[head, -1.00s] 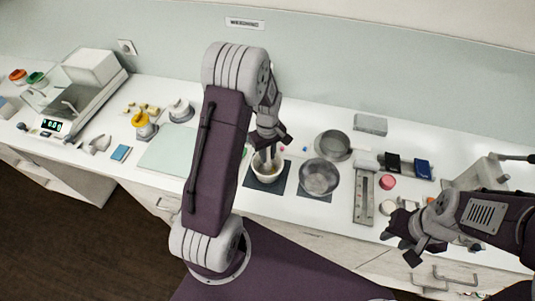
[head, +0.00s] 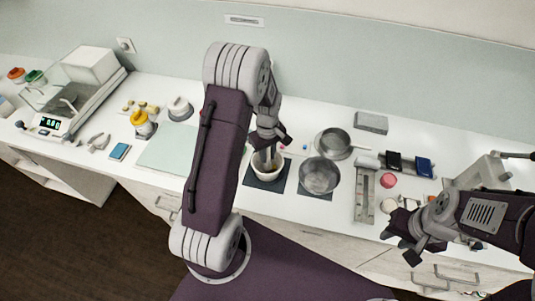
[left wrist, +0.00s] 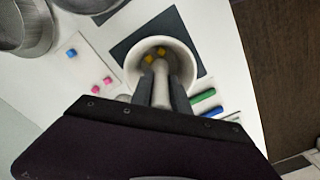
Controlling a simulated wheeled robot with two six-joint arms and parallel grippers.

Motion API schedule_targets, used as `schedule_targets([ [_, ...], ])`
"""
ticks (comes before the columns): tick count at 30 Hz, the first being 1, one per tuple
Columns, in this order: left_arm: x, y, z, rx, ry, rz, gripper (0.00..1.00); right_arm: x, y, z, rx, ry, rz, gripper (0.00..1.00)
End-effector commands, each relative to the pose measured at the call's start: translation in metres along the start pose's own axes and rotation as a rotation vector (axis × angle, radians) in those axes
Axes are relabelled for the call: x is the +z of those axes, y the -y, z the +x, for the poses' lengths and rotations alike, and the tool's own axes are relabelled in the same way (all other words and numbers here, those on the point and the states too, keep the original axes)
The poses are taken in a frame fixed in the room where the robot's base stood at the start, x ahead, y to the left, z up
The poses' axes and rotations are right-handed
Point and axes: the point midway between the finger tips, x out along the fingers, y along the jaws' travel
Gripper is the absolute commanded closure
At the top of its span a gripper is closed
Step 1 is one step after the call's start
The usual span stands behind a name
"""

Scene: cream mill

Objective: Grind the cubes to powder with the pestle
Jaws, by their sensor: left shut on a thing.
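A white mortar (head: 268,174) stands on a dark square mat (head: 250,184) on the counter. In the left wrist view the mortar (left wrist: 184,57) holds yellow cubes (left wrist: 155,55) that still show as separate pieces. My left gripper (head: 270,139) is above the mortar and shut on a pale grey pestle (head: 266,157). The pestle (left wrist: 162,82) stands near upright, its lower end inside the mortar; I cannot tell whether it touches the cubes. My right gripper (head: 402,248) is open and empty in front of the counter's right part.
A metal bowl (head: 320,176) stands just right of the mortar, with a pan (head: 333,142) behind it. Pink cubes (left wrist: 97,89) and a blue cube (left wrist: 71,53) lie loose nearby. A green cutting mat (head: 165,150) lies to the left. A scale (head: 50,122) stands far left.

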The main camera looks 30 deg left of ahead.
Motion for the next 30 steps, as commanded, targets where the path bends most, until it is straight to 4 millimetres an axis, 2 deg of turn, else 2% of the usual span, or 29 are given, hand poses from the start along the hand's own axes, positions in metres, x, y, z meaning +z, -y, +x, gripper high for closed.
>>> schedule_targets([
  [30, 0.0003, 0.0002, 0.007, -0.001, 0.001, 0.0, 1.0, 0.0002, 0.0, 0.0023, 0.0, 0.0, 0.0, 0.66],
])
